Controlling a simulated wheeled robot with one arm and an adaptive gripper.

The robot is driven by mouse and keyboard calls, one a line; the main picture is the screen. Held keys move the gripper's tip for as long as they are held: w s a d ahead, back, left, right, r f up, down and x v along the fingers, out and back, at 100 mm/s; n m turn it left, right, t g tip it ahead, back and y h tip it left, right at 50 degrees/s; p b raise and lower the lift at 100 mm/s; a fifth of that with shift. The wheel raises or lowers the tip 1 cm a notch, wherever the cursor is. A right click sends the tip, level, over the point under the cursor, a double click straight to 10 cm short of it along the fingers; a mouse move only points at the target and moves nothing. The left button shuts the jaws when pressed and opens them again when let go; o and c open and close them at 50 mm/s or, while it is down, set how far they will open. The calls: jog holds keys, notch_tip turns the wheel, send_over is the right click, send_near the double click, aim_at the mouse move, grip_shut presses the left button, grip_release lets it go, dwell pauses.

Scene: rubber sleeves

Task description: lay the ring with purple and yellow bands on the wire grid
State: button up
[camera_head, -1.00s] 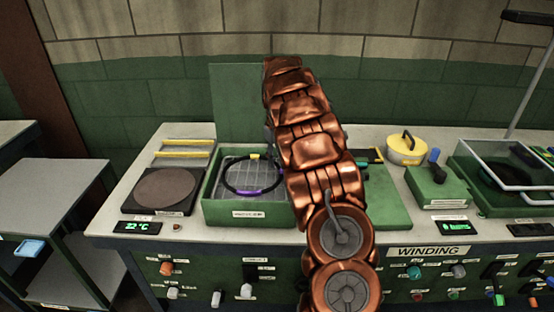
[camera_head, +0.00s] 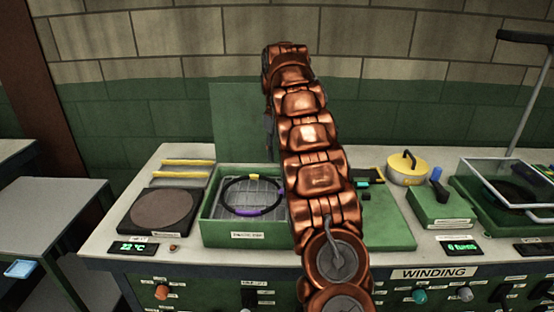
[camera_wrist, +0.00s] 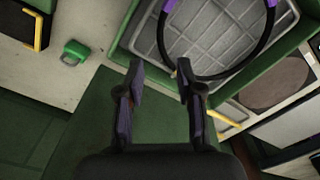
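The black ring (camera_head: 224,198) with purple and yellow bands lies in a green open box, on the grey wire grid (camera_head: 238,188). Its yellow band is at the back and a purple band at the front; its right edge is close to my arm. In the wrist view the ring (camera_wrist: 236,68) and the grid (camera_wrist: 205,35) are at the upper right. My gripper (camera_wrist: 160,68) is open, with nothing between its fingers. The yellow band appears close to the right fingertip; I cannot tell whether they touch. My arm hides the gripper in the head view.
The green box (camera_head: 217,238) has a raised lid (camera_head: 236,120) behind it. A dark round plate (camera_head: 162,213) and yellow-topped bars (camera_head: 187,162) stand left. Right are a green board (camera_head: 390,230), a yellow pot (camera_head: 407,172), a green block (camera_head: 440,206) and a glass-covered case (camera_head: 505,185).

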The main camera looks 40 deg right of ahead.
jog(key=shift+r, duration=1.1)
jog(key=s+a+r, duration=0.1)
jog(key=s+a, duration=0.5)
jog(key=a, duration=0.4)
jog(key=s+a+r, duration=0.1)
jog(key=s+a, duration=0.6)
jog(key=a, duration=0.3)
jog(key=s+a+f, duration=0.3)
jog(key=s+a, duration=0.1)
jog(key=s, duration=0.4)
jog(key=s+a+f+g, duration=0.1)
jog(key=s+a+f, duration=0.3)
jog(key=s, duration=0.4)
jog(key=s+a+f+n, duration=0.1)
jog(key=s+a+f, duration=0.3)
jog(key=s, duration=0.5)
jog(key=shift+a+g, duration=0.4)
jog(key=shift+a, duration=0.2)
jog(key=shift+s, duration=0.1)
